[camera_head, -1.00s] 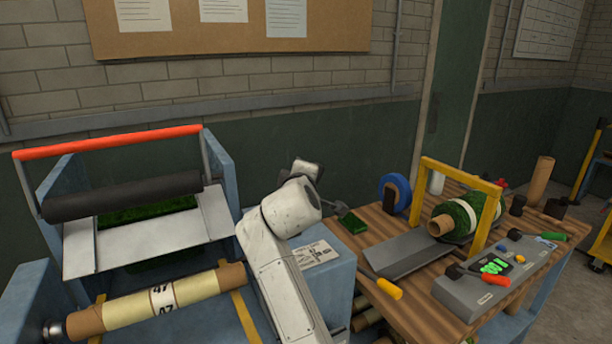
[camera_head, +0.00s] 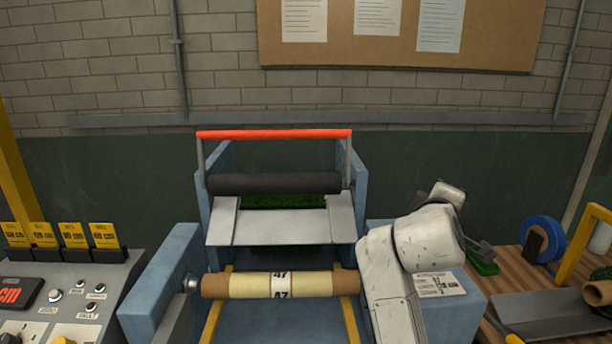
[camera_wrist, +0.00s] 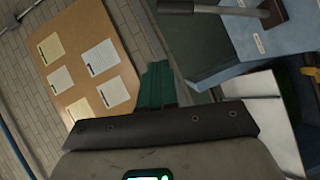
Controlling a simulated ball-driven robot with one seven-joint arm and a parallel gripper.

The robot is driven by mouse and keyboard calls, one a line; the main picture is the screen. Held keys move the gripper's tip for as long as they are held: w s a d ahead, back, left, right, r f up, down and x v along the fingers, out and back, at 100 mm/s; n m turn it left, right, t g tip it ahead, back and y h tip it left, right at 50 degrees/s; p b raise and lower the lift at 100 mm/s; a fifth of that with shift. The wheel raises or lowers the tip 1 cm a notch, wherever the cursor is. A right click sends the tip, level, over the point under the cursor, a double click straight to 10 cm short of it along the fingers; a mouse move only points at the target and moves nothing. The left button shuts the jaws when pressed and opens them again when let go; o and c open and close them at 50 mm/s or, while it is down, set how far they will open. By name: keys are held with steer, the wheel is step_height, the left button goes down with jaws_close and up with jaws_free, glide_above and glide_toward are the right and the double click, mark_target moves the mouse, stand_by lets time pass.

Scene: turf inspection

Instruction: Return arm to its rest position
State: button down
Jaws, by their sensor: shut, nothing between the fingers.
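My arm, pale and scuffed, is folded at the right of the machine in the head view. In the wrist view my gripper (camera_wrist: 157,70) shows as narrow dark-green fingers, together and empty, beyond the dark wrist plate. In that view they stand against the wall beside the cork board.
A blue machine has a red bar (camera_head: 275,133), a black roller (camera_head: 275,183) and a tan roll (camera_head: 325,284) in front. A control panel (camera_head: 62,290) is at left. At right, a wooden table (camera_head: 507,270) holds a blue tape roll (camera_head: 532,228). A cork board (camera_head: 500,45) hangs behind.

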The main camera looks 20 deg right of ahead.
steer(key=shift+f, duration=0.1)
steer(key=s+a+f+m+g+y, duration=0.15)
steer(key=s+f, duration=0.25)
steer(key=f, duration=0.4)
steer(key=s+a+f+g+y, duration=0.1)
steer(key=s+a+f+y, duration=0.15)
steer(key=f, duration=0.55)
steer(key=s+a+f+m+g+y, duration=0.1)
steer(key=s+f+y, duration=0.1)
steer(key=s+f, duration=0.5)
steer(key=s+a+f+m+g+y, duration=0.2)
steer(key=s+a+f, duration=0.3)
steer(key=s+f, duration=0.3)
steer(key=s+a+f+m+g+y, duration=0.1)
steer(key=s+a+f+g+y, duration=0.2)
steer(key=s+f, duration=0.6)
steer(key=s+a+g, duration=0.1)
steer(key=s+a, duration=0.1)
steer(key=s, duration=0.4)
steer(key=shift+a+f+m+y, duration=0.15)
steer(key=shift+a+m+y, duration=0.1)
steer(key=shift+m+y, duration=0.15)
steer(key=shift+w, duration=0.1)
